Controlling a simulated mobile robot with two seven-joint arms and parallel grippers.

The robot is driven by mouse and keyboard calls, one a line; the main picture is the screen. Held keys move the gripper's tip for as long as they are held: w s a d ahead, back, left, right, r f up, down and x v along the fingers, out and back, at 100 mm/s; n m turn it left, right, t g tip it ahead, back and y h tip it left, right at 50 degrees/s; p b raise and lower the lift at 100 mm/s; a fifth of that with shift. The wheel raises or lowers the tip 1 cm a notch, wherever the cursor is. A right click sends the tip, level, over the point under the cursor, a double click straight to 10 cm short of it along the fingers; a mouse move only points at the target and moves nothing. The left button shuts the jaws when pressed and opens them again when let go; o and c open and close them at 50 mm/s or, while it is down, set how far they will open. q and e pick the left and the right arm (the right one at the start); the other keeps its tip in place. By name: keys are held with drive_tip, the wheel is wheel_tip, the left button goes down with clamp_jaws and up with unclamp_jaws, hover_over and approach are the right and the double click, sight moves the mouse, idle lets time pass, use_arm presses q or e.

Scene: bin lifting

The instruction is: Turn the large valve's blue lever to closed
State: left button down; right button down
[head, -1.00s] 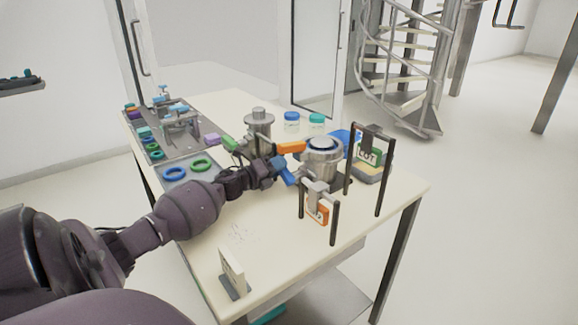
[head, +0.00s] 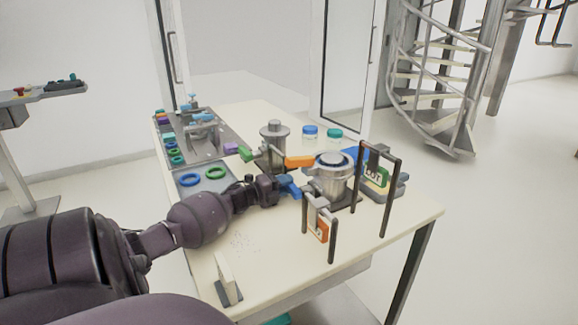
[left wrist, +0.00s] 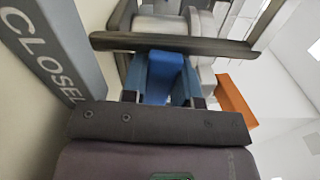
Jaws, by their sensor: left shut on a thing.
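The large valve (head: 334,172) is a grey metal body with a round top on the table. Its blue lever (head: 289,187) points left toward my arm in the head view. My left gripper (head: 281,188) is at the blue lever and shut on it. In the left wrist view the blue lever (left wrist: 163,76) sits between the fingers (left wrist: 165,97), close up. My right gripper is not in view.
An orange lever (head: 299,161) is just behind the gripper. Black upright frames (head: 357,180) with hanging tags stand to the right. Rings in a tray (head: 203,178) lie to the left. A small upright plate (head: 226,277) stands near the front. The front right tabletop is clear.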

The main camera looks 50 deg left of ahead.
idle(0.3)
use_arm(q)
drive_tip(key=c, duration=0.9)
unclamp_jaws()
drive_tip(key=shift+r, duration=0.15)
wheel_tip(320, 180, up, 20)
drive_tip(key=p, duration=0.3)
drive_tip(key=shift+f, duration=0.2)
